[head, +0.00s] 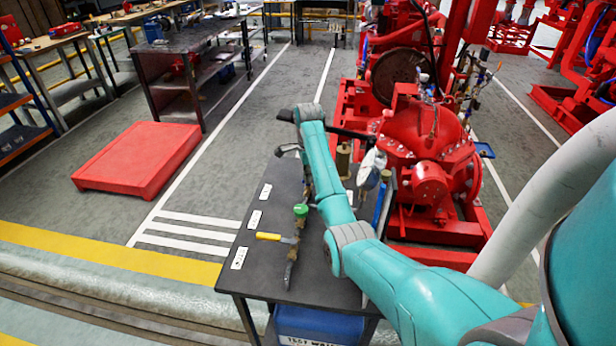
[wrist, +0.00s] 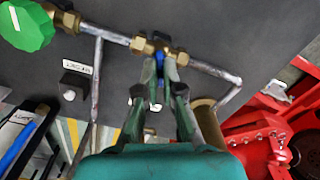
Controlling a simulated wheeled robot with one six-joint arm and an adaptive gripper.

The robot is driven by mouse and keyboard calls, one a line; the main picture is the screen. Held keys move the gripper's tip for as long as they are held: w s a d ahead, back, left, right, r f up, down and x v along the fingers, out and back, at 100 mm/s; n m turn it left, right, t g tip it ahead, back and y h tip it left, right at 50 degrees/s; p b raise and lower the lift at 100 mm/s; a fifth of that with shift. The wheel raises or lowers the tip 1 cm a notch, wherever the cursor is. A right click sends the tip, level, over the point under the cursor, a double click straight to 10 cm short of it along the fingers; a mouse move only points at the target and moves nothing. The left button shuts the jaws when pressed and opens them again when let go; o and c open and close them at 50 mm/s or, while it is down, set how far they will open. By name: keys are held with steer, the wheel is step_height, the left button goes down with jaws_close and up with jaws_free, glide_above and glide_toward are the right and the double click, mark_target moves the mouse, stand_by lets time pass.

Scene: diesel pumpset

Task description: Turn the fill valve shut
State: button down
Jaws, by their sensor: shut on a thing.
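My gripper (wrist: 159,62) is shut on a small blue handle (wrist: 158,42) on a brass valve (wrist: 176,56) in a pipe line, seen in the wrist view. The fingers cover most of the handle, so its angle cannot be told. I cannot read which valve is the fill valve. A green round handwheel (wrist: 28,25) sits on the same pipe line at the upper left; it also shows in the head view (head: 301,210). In the head view my arm hides the gripped valve. A yellow lever handle (head: 268,237) lies nearer the table's front.
The dark table (head: 262,275) carries pipes and several white labels (head: 254,219). A red pumpset (head: 425,150) stands close behind and right of it. A red platform (head: 138,158) lies on the floor at left.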

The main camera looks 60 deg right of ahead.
steer(key=shift+m, duration=2.2)
steer(key=c, duration=1.3)
jaws_free()
